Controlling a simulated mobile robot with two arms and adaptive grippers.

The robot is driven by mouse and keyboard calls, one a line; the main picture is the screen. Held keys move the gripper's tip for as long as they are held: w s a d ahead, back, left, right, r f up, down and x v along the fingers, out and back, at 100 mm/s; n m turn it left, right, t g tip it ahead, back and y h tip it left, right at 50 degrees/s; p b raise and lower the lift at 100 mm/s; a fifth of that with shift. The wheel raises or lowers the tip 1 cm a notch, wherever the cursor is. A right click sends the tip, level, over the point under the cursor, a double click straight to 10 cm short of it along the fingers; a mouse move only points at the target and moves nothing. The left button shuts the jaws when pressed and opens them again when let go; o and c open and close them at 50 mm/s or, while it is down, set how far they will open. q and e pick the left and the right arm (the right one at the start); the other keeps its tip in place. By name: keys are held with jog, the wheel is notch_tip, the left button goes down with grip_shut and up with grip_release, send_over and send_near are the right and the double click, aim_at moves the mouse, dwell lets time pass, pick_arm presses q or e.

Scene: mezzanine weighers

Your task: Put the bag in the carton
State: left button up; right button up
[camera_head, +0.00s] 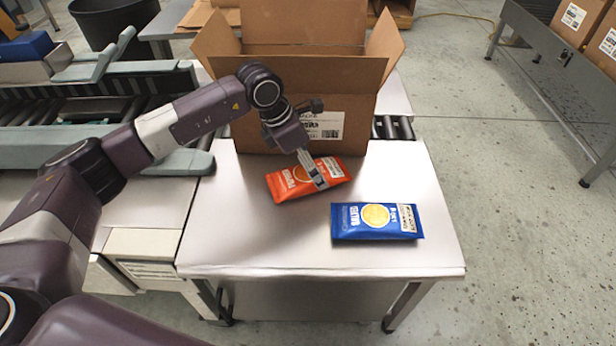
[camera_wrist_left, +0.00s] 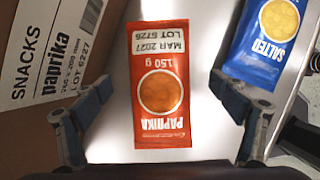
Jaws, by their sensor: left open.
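An orange-red paprika bag (camera_head: 290,184) lies flat on the white table (camera_head: 250,240), in front of the carton. A blue salted bag (camera_head: 376,221) lies to its right and nearer; part of it shows at the right of the left wrist view (camera_wrist_left: 272,42). The open brown carton (camera_head: 290,85) stands upright behind the bags with its flaps spread; its label reads "SNACKS paprika" in the left wrist view (camera_wrist_left: 50,50). My left gripper (camera_head: 317,176) is open over the paprika bag. In the left wrist view its fingers are on either side of that bag (camera_wrist_left: 162,110), apart from it.
A roller conveyor (camera_head: 100,110) runs at the left, with a dark bin (camera_head: 110,22) behind it. Other cartons (camera_head: 580,22) stand on a bench at the upper right. The table's front is clear.

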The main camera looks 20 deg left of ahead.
pick_arm(q)
jog(key=x, duration=0.3)
jog(key=shift+f, duration=0.25)
jog(key=shift+r, duration=0.1)
jog(key=c, duration=1.5)
jog(key=shift+o, duration=0.2)
